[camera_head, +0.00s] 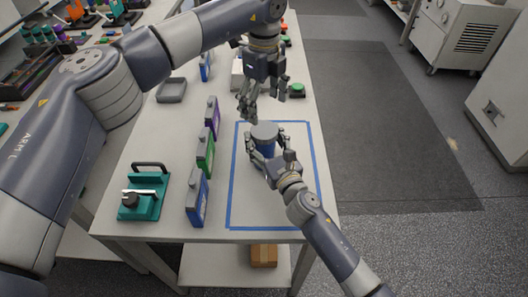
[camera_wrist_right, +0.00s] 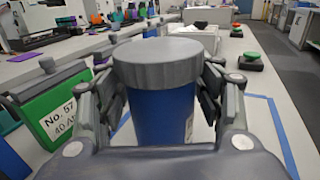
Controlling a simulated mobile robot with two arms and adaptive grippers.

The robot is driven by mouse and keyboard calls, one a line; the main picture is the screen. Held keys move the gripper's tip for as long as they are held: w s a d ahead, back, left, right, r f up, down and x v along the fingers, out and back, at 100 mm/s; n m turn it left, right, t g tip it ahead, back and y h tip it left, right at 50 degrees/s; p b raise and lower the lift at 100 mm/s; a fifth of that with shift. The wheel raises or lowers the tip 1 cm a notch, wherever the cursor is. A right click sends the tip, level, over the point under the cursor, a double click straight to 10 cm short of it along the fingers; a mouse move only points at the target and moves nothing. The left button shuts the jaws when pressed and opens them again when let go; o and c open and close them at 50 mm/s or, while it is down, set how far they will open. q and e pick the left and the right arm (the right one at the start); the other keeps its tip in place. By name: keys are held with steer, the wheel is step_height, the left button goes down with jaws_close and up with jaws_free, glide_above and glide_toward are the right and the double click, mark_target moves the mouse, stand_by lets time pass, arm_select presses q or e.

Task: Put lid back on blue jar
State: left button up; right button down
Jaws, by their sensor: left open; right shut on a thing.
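The blue jar (camera_head: 264,149) stands upright inside the blue tape outline on the table, and its blue body (camera_wrist_right: 165,117) fills the middle of the right wrist view. The grey lid (camera_head: 264,131) is on top of the jar, looking level; it also shows in the right wrist view (camera_wrist_right: 157,62). I cannot tell whether it is screwed tight. My right gripper (camera_head: 266,143) is shut on the jar body, one finger on each side below the lid. My left gripper (camera_head: 248,112) is open and empty, pointing down above and slightly left of the lid, apart from it.
Purple (camera_head: 212,117), green (camera_head: 205,151) and blue (camera_head: 197,196) upright boxes stand in a row left of the tape outline (camera_head: 270,228). A teal clamp device (camera_head: 144,195) is at the front left. A grey tray (camera_head: 171,90) and green button (camera_head: 297,90) lie farther back.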

mark_target(264, 129)
arm_select(q)
steer(key=n, duration=0.8)
steer(key=shift+r, duration=0.1)
steer(key=shift+f, duration=4)
